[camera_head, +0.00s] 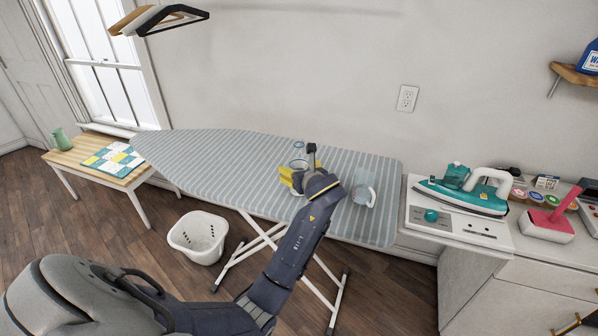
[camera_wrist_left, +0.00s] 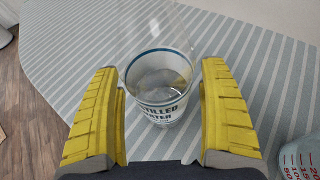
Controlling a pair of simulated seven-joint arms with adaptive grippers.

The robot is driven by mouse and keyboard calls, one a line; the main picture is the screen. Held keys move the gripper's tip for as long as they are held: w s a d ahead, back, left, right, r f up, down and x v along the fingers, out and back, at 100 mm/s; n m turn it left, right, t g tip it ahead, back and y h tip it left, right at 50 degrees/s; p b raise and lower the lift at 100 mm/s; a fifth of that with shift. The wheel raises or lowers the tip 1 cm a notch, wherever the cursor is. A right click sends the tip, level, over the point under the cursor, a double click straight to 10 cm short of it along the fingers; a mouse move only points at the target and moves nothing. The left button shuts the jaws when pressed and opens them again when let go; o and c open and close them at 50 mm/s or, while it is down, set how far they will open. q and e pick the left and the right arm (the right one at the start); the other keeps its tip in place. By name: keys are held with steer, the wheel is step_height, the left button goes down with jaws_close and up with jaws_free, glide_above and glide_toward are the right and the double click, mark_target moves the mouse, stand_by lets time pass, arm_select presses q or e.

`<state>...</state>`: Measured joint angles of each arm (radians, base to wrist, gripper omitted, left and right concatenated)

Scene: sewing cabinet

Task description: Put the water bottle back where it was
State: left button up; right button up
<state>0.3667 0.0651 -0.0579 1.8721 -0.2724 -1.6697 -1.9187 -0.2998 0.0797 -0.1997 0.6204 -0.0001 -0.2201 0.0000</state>
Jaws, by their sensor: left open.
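The water bottle (camera_head: 299,147) is clear with a white label and stands upright on the striped ironing board (camera_head: 215,155), partly hidden by my left gripper. In the left wrist view the bottle (camera_wrist_left: 160,112) has a blue line and lettering that reads "distilled water". My left gripper (camera_head: 292,177) is over the board with its yellow fingers apart. In the left wrist view the left gripper (camera_wrist_left: 162,75) is open, with one finger on each side of the bottle and visible gaps between. My right gripper is in neither view.
A clear measuring jug (camera_head: 365,188) stands right of my left gripper on the board; its edge shows in the wrist view (camera_wrist_left: 302,158). A teal iron (camera_head: 462,196) rests on the stand at right. A white basket (camera_head: 198,238) is on the floor. The board's left part is clear.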

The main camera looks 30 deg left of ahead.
arm_select(q)
steer(key=v, duration=1.2)
steer(key=shift+f, duration=0.1)
